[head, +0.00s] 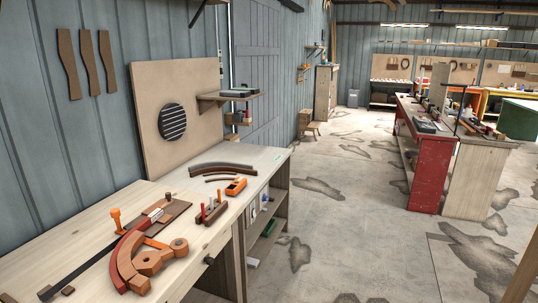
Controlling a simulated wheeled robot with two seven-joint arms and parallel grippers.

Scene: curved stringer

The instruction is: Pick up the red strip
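A dark red curved strip (117,262) lies on the near wooden workbench (60,237) at the lower left. It is beside an orange-brown curved block (130,268) and appears to follow its outer edge. I cannot tell whether the two touch all along. Neither of my grippers is in view.
An orange hand tool (236,186), a brown holder with red pegs (211,212) and dark curved pieces (222,168) lie farther back on the bench. A long black bar (88,261) lies at left. Open floor (345,230) is right; a red-sided bench (430,175) stands beyond.

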